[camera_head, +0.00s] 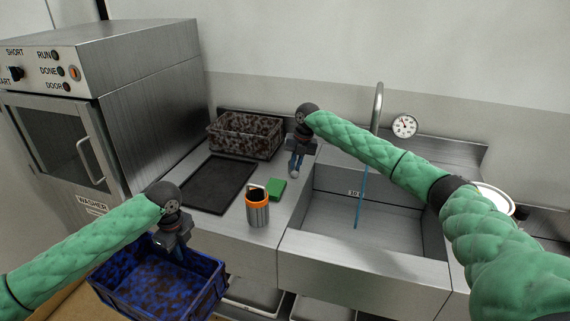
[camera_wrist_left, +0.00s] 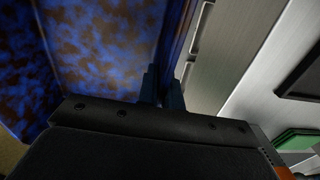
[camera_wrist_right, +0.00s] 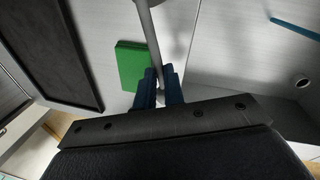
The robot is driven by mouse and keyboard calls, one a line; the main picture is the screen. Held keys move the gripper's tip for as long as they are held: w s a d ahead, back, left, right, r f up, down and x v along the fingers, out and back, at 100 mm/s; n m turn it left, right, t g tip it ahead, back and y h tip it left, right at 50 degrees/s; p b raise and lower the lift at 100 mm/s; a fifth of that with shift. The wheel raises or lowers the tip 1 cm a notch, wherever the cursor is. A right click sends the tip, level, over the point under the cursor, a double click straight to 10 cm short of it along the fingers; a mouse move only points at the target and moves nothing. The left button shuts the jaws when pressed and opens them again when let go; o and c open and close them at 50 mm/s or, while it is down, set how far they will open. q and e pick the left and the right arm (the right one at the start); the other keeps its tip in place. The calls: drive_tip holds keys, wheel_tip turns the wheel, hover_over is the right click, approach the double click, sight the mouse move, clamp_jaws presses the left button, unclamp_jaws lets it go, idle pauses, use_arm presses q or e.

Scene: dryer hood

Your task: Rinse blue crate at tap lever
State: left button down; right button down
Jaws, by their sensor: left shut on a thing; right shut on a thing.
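The blue crate (camera_head: 150,282), mottled with brown patches, hangs at the lower left in front of the counter. My left gripper (camera_head: 177,248) is shut on its rim, as the left wrist view also shows (camera_wrist_left: 160,88). The tap lever (camera_wrist_right: 150,35) is a grey rod; its rounded end shows in the head view (camera_head: 294,174). My right gripper (camera_head: 297,158) is shut on the lever. The tap spout (camera_head: 378,100) arches over the sink basin (camera_head: 335,215). A thin blue stream (camera_head: 361,195) runs below the spout, partly hidden behind my right arm.
A brown-mottled crate (camera_head: 245,137) stands at the back of the counter, beside a black tray (camera_head: 216,184). A green sponge (camera_head: 277,188) and an orange-rimmed can (camera_head: 257,210) stand left of the sink. The washer (camera_head: 150,120) is at left. A gauge (camera_head: 404,125) is on the wall.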

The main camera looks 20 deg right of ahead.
drive_tip(key=c, duration=1.5)
unclamp_jaws()
